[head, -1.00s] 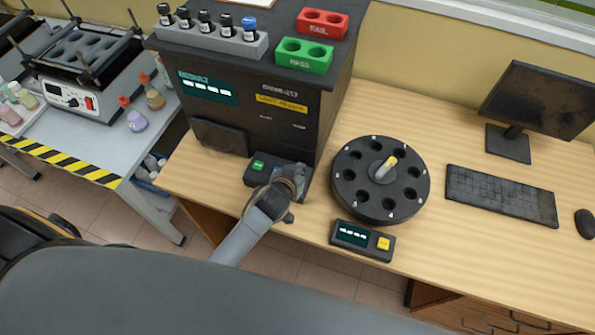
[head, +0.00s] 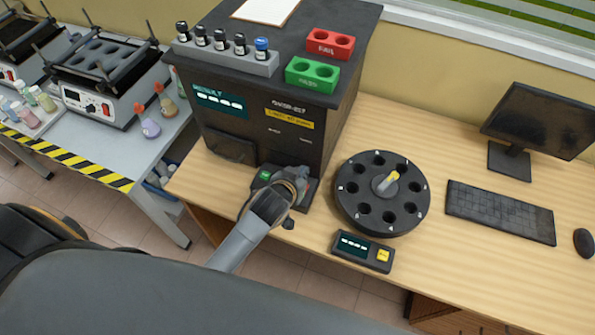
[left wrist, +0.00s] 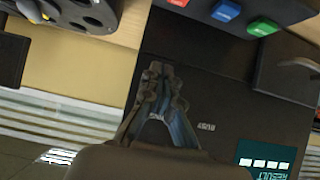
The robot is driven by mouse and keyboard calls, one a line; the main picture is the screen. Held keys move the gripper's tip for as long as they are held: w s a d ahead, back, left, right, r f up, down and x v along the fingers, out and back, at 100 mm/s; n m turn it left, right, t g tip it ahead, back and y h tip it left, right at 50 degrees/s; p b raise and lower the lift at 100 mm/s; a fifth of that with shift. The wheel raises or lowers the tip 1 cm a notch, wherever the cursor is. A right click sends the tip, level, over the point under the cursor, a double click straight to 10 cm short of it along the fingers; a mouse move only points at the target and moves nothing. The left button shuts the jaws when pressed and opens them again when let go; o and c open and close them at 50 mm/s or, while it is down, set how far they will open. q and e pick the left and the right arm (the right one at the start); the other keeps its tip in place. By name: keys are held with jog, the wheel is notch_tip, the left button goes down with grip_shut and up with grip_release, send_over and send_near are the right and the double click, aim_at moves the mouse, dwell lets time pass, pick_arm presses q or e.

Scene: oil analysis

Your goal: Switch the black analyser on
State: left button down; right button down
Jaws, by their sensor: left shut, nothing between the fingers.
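The black analyser (head: 255,135) stands on the wooden desk, its dark result screen (head: 219,101) and yellow label (head: 290,118) facing me. A low ledge at its front foot carries a green button (head: 265,175) and a red one (head: 309,187). The left wrist view shows red (left wrist: 178,2), blue (left wrist: 226,10) and green (left wrist: 263,27) buttons in a row. My left gripper (head: 299,176) is over this ledge, hiding its middle in the head view. In the left wrist view its fingers (left wrist: 163,72) are together and empty, in front of the analyser's face. I cannot tell whether they touch it.
A black round carousel (head: 380,193) and a small display box with a yellow button (head: 362,252) are close to the right. A keyboard (head: 498,212), monitor (head: 545,125) and mouse (head: 584,242) are farther right. A vial rack (head: 225,58) stands on the analyser.

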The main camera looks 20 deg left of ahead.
pick_arm(q)
jog(key=shift+s+a+r, duration=0.1)
jog(key=shift+s+r, duration=0.65)
jog(key=shift+r, duration=0.25)
jog(key=shift+s+r, duration=0.7)
jog(key=shift+r, duration=0.3)
